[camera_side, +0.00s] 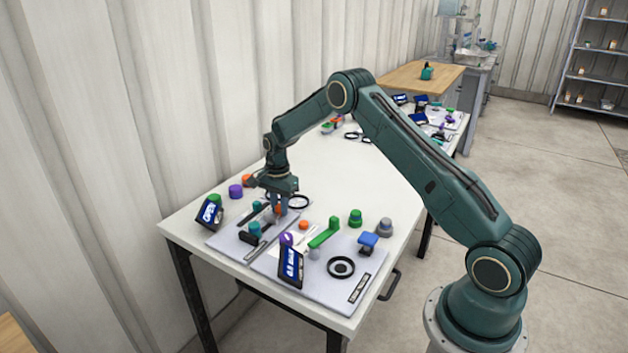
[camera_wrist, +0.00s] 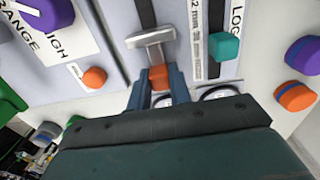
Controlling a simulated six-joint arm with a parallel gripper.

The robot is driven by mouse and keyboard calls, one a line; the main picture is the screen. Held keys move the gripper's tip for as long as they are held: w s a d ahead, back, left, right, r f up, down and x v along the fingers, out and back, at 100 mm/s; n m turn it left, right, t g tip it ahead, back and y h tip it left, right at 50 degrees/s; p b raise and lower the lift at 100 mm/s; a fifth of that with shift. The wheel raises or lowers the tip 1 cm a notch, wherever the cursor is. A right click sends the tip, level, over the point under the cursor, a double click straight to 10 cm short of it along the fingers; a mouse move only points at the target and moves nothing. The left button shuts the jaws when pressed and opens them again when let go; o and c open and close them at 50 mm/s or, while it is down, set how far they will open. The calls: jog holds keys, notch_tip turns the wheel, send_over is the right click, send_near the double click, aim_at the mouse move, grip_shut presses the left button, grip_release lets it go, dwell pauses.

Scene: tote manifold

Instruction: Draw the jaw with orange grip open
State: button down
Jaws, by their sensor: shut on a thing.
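The jaw (camera_wrist: 150,39) is a grey metal T-shaped piece on a dark slot, with an orange grip (camera_wrist: 159,77) at its near end. My gripper (camera_wrist: 160,90) is shut on the orange grip, with one finger on each side of it. In the side view my gripper (camera_side: 279,213) reaches down over the left panel (camera_side: 228,241), and a bit of orange shows between its fingers. The gripper hides part of the jaw there.
A teal knob (camera_wrist: 224,46) stands on a slot beside the jaw. An orange button (camera_wrist: 95,77) and a purple knob (camera_wrist: 44,12) are on the other side. The table's middle (camera_side: 335,165) is clear.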

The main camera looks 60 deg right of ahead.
jog(key=shift+d, duration=0.35)
jog(key=c, duration=1.3)
grip_release()
jog(key=shift+a, duration=0.1)
jog(key=shift+r, duration=0.45)
notch_tip(320, 180, up, 13)
